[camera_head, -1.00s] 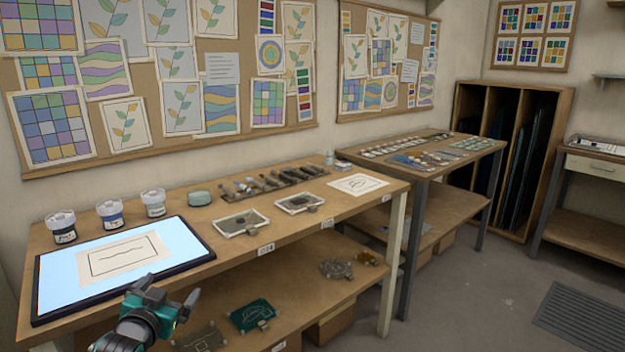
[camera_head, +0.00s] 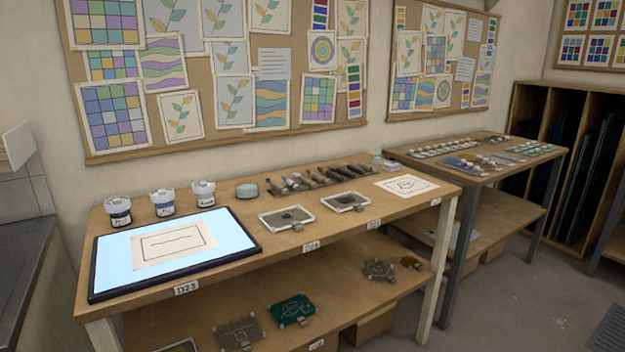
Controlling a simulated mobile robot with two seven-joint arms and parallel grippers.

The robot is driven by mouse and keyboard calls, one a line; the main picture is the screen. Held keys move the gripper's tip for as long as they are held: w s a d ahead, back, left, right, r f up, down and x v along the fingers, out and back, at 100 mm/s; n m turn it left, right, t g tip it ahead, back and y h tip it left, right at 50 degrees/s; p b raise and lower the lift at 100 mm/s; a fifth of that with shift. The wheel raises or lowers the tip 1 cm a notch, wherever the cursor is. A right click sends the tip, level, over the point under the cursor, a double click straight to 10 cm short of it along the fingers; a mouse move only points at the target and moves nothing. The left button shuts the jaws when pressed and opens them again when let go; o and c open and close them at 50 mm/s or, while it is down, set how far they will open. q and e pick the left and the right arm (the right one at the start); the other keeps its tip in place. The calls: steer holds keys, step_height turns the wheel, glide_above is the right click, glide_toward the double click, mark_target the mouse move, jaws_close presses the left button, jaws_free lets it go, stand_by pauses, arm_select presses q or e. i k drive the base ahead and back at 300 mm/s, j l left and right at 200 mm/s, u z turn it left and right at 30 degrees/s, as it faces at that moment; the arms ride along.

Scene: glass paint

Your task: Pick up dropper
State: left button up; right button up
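I cannot make out a dropper for certain. A row of slim, dark-handled tools (camera_head: 312,178) lies in a rack along the back of the near worktable (camera_head: 330,232). The tools are too small to tell apart, so a dropper among them cannot be confirmed. Three lidded jars (camera_head: 162,203) with dark, blue and dark contents stand at the back left of the table. Neither of my grippers is in view.
A lit panel (camera_head: 114,269) with a line drawing on it fills the table's left end. Two small framed trays (camera_head: 345,202) and a paper drawing (camera_head: 406,186) lie to the right. A lower shelf (camera_head: 350,290) holds several pieces. A second table (camera_head: 476,176) stands behind right.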

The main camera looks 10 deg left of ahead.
mark_target(293, 184)
steer(key=i+j+u, duration=0.15)
steer(key=i, duration=0.3)
steer(key=i+j+u, duration=0.15)
steer(key=i, duration=0.35)
